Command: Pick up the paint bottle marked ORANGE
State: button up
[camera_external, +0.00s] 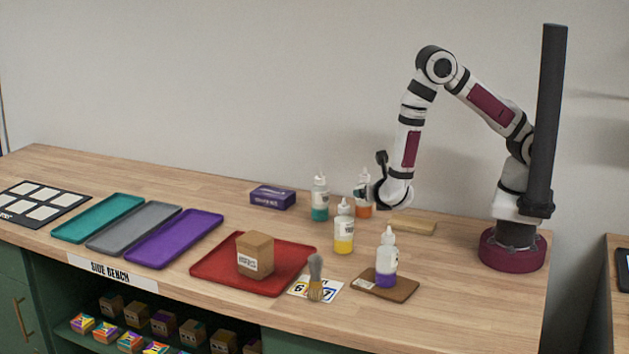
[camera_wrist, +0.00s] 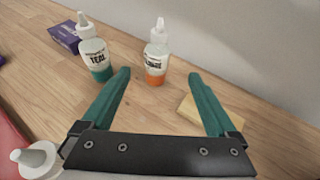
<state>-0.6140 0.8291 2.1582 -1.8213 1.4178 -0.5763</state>
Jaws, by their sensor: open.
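The paint bottle with orange paint (camera_external: 363,211) stands upright at the back of the bench, partly hidden by my gripper in the external view. In the wrist view this orange bottle (camera_wrist: 156,65) has a white nozzle and a partly readable label; it stands ahead, between the lines of my two teal fingers. My gripper (camera_wrist: 159,76) is open and empty, with the bottle beyond its fingertips. In the external view my gripper (camera_external: 380,190) is low, close beside the bottle on its right.
A teal bottle (camera_external: 320,200) stands left of the orange one, labelled TEAL in the wrist view (camera_wrist: 95,55). A yellow bottle (camera_external: 343,236) stands in front. A purple bottle (camera_external: 386,268) is on a brown board. A purple box (camera_external: 273,197) and tan block (camera_external: 412,225) lie nearby.

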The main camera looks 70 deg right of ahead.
jog(key=x, duration=1.4)
jog(key=shift+w+a+f, duration=0.15)
jog(key=shift+w+f, duration=0.05)
jog(key=shift+f, duration=0.3)
grip_shut()
